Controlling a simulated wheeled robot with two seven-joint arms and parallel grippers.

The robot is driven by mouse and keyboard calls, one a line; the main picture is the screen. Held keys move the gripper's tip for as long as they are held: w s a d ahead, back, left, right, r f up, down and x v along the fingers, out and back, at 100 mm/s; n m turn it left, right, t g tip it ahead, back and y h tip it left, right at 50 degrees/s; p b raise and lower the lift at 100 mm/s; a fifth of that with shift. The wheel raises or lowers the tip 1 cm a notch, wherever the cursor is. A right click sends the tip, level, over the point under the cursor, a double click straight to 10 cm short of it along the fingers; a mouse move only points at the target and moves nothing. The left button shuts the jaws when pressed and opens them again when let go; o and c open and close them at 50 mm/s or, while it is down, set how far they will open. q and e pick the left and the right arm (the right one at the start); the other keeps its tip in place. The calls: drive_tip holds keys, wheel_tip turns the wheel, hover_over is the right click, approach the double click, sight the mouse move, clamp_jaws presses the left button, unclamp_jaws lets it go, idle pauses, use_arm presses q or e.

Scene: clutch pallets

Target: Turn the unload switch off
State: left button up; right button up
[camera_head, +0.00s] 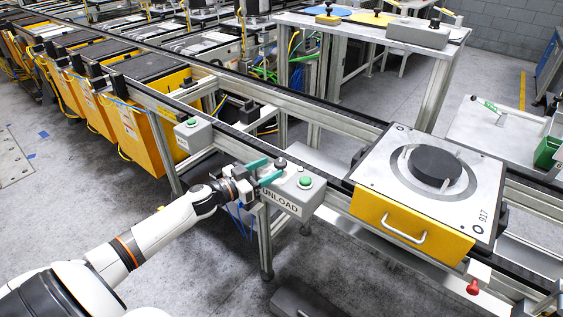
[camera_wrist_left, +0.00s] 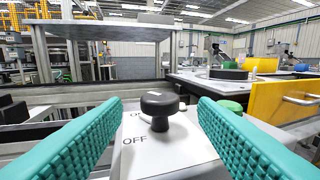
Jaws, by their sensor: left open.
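The unload switch box (camera_head: 290,192) is a grey box with an UNLOAD label, mounted on the conveyor's near side. Its black rotary knob (camera_head: 281,162) stands on top, and a green button (camera_head: 305,182) is to its right. In the left wrist view the knob (camera_wrist_left: 160,108) is in the middle, with OFF printed at its lower left and a partly hidden label above. My left gripper (camera_head: 275,167) is open, its teal fingers on either side of the knob with visible gaps. The knob's exact setting is hard to tell. My right gripper is not in view.
A yellow-fronted pallet (camera_head: 410,225) with a black disc (camera_head: 435,164) sits on the conveyor to the right. Another grey button box (camera_head: 194,135) is to the left. Yellow bins (camera_head: 140,137) line the left side. A metal table (camera_head: 370,32) stands behind.

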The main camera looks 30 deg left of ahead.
sight(275, 165)
use_arm(q)
drive_tip(key=x, duration=0.5)
drive_tip(key=shift+f, duration=0.1)
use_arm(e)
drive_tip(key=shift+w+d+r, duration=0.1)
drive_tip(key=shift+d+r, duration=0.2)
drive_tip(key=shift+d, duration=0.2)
